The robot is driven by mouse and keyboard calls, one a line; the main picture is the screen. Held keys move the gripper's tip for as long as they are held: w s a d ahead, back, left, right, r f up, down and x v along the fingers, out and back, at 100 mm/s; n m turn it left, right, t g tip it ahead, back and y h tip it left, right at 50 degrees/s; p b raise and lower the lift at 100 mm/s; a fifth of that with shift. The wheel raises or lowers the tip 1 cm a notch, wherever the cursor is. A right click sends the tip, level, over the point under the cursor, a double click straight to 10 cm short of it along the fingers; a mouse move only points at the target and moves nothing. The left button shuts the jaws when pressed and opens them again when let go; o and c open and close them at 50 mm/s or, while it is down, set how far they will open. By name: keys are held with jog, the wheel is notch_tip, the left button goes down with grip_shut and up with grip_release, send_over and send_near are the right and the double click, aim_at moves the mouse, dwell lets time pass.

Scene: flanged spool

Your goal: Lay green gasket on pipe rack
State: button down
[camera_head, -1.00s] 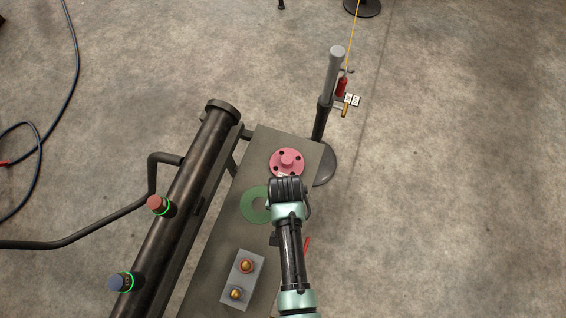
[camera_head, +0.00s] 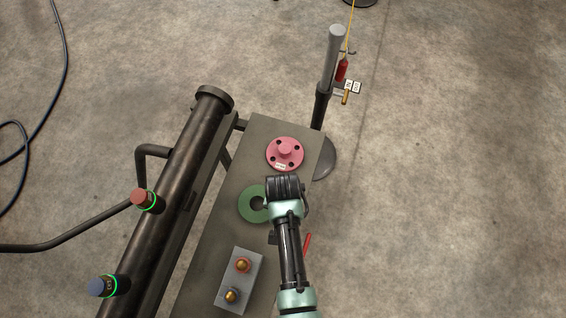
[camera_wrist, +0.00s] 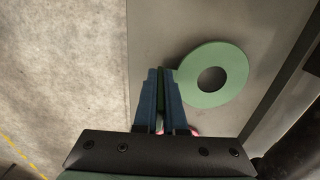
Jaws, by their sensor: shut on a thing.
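The green gasket (camera_head: 246,204) is a flat ring with a hole. In the head view it shows left of my arm, over the grey flat top (camera_head: 215,235) beside the dark pipe. It also shows in the wrist view (camera_wrist: 231,73), just right of my blue fingers. My gripper (camera_wrist: 162,73) is shut, with a thin green strip of the gasket between its fingers. In the head view my arm hides the fingers and the gasket's right edge. I cannot tell whether the gasket touches the top. Which part is the pipe rack is not marked.
A pink flange (camera_head: 285,153) sits at the far end of the grey top. A box with two brass-topped knobs (camera_head: 239,280) is near. The dark flanged pipe (camera_head: 178,190) with red and blue knobs lies left. A post (camera_head: 331,62) with hanging items stands beyond.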

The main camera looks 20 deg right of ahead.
jog(key=shift+f, duration=0.1)
jog(key=shift+f+b, duration=0.4)
jog(key=shift+f, duration=0.1)
jog(key=c, duration=0.9)
grip_release()
notch_tip(320, 180, up, 13)
jog(key=shift+f+p, duration=0.1)
jog(key=shift+p, duration=0.55)
